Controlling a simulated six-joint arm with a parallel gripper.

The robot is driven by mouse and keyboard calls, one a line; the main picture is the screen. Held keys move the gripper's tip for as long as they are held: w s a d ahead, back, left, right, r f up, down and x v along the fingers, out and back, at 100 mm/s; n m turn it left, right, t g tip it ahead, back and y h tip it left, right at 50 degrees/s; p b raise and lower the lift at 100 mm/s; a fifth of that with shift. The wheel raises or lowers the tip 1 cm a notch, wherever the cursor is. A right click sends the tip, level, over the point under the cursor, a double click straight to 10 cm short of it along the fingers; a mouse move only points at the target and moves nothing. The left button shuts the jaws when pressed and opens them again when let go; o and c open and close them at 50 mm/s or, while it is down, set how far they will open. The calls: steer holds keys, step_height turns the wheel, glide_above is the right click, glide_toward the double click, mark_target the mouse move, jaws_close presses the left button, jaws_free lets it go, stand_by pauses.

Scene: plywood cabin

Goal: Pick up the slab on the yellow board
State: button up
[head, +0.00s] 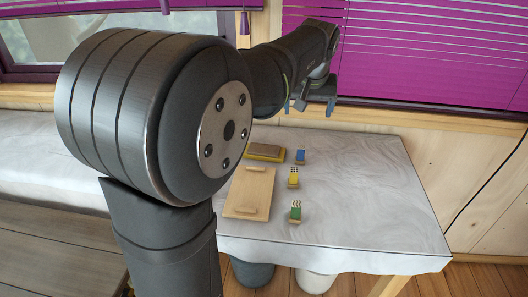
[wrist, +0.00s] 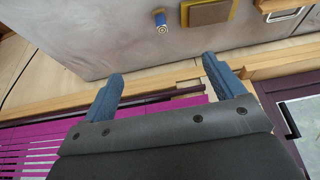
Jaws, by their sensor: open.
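A tan slab (head: 264,150) lies on the yellow board (head: 265,159) at the back of the table, just right of my arm in the head view. In the wrist view the slab (wrist: 207,12) shows at the top edge, with the yellow board's rim (wrist: 234,11) around it. My gripper (head: 316,106) is open and empty, raised above the table's far edge near the purple blinds. Its two blue fingers stand wide apart in the wrist view (wrist: 160,82), well away from the slab.
A wooden board with handles (head: 247,197) lies in front of the yellow board. Small blue (head: 300,156), yellow (head: 293,178) and green (head: 295,211) items stand to the right. The table's right side (head: 370,190) is clear. Purple blinds (head: 430,50) hang behind.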

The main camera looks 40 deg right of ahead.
steer(key=w+d+f+n+g+y, duration=0.1)
steer(key=w+f+n+g+y, duration=0.15)
steer(key=w+n, duration=0.7)
steer(key=n, duration=0.8)
glide_above(264, 149)
step_height(264, 149, down, 4)
steer(key=shift+m+g+y, duration=0.25)
steer(key=shift+g+y, duration=0.1)
steer(key=f, duration=1.1)
steer(key=shift+w+d+f, duration=0.15)
steer(key=shift+d+f, duration=0.05)
steer(key=shift+f, duration=0.1)
steer(key=shift+a+f, duration=0.15)
steer(key=shift+f, duration=2.5)
steer(key=c, duration=1.3)
